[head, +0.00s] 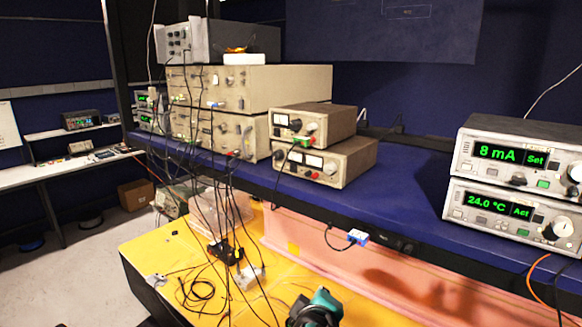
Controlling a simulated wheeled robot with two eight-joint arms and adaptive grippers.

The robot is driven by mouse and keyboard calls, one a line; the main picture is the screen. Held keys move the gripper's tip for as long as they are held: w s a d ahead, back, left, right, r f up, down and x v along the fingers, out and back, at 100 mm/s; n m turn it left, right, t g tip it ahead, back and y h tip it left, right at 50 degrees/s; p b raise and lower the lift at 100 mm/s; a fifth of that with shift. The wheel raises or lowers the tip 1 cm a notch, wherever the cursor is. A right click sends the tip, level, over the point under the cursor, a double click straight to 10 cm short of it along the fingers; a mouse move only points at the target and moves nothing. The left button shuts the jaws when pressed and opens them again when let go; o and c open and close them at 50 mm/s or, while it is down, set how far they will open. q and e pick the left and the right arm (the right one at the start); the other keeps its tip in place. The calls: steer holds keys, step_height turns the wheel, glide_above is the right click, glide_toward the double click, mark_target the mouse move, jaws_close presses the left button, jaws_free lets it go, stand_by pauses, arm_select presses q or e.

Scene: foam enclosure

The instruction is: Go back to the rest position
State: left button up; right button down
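The task names no other object.
A blue shelf (410,185) carries stacked beige instruments (248,88), two brown-topped power supplies (325,160) and two lit display units (515,185). Black cables hang down to the yellow surface, where a small black device (225,251) lies. Pink foam (350,275) lines the back. Floor at left is open.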

arm_select(q)
step_height(320, 180, down, 19)
steer(key=b, duration=1.6)
steer(key=shift+b, duration=0.3)
arm_select(e)
steer(key=s+d+f+m+g, duration=0.1)
steer(key=s+d+f+m, duration=0.2)
steer(key=f, duration=0.9)
steer(key=s+d+f+m+g+y, duration=0.1)
steer(key=s+f, duration=0.5)
steer(key=f, duration=0.6)
steer(key=s+d+f+m+g+y, duration=0.1)
steer(key=s+d+f+m+g, duration=0.2)
steer(key=f, duration=0.9)
steer(key=s+d+m, duration=0.2)
steer(key=d+m, duration=0.1)
steer(key=d, duration=0.1)
steer(key=shift+s+d, duration=0.25)
arm_select(q)
steer(key=shift+r, duration=0.1)
steer(key=shift+s, duration=0.1)
